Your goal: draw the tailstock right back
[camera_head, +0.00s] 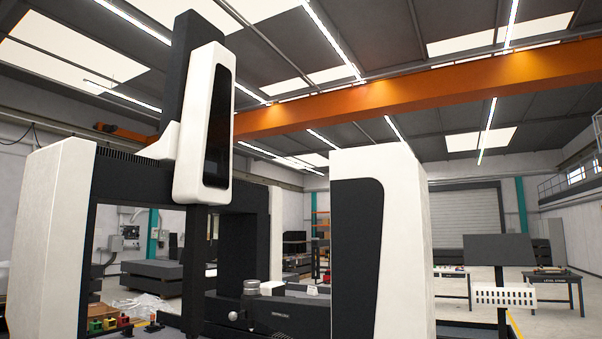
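No tailstock can be made out for certain. A dark low unit (290,316) with small white lettering sits low in the middle, behind the gantry's thin upright. A grey round cap (251,287) stands on its left part, with a small round knob (233,315) below it. A small white block (272,288) sits beside the cap. I cannot tell whether any of these parts belongs to a tailstock. My gripper is not in view.
A large white and black gantry machine (203,140) fills the left and centre, with a white and black housing (380,230) right of centre. Small coloured items (108,323) lie low at left. Dark tables (550,283) stand at the far right on open floor.

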